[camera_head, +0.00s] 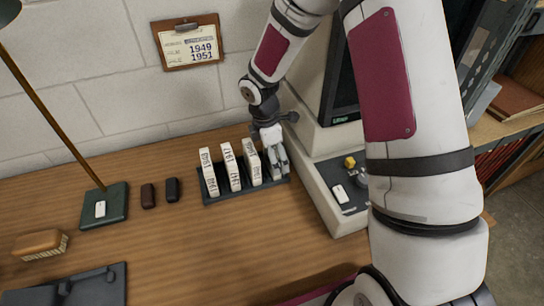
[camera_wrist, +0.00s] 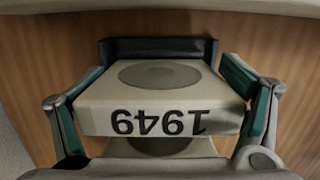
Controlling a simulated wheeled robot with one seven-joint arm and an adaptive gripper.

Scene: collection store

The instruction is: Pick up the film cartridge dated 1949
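The film cartridge marked 1949 (camera_wrist: 160,121) fills the middle of the wrist view, its pale face bearing black digits that appear upside down. My gripper (camera_wrist: 162,92) has a teal-padded finger along each side of it; both pads appear to touch its sides, so it looks shut on the cartridge. In the head view my gripper (camera_head: 274,146) is at the right end of the dark rack (camera_head: 212,198), and the cartridge there is partly hidden by the fingers. It still sits in or just at the rack.
Several pale cartridges (camera_head: 230,166) stand in the rack to the left. A clipboard (camera_head: 189,42) on the wall shows 1949 and 1951. A computer terminal (camera_head: 318,140) stands close on the right.

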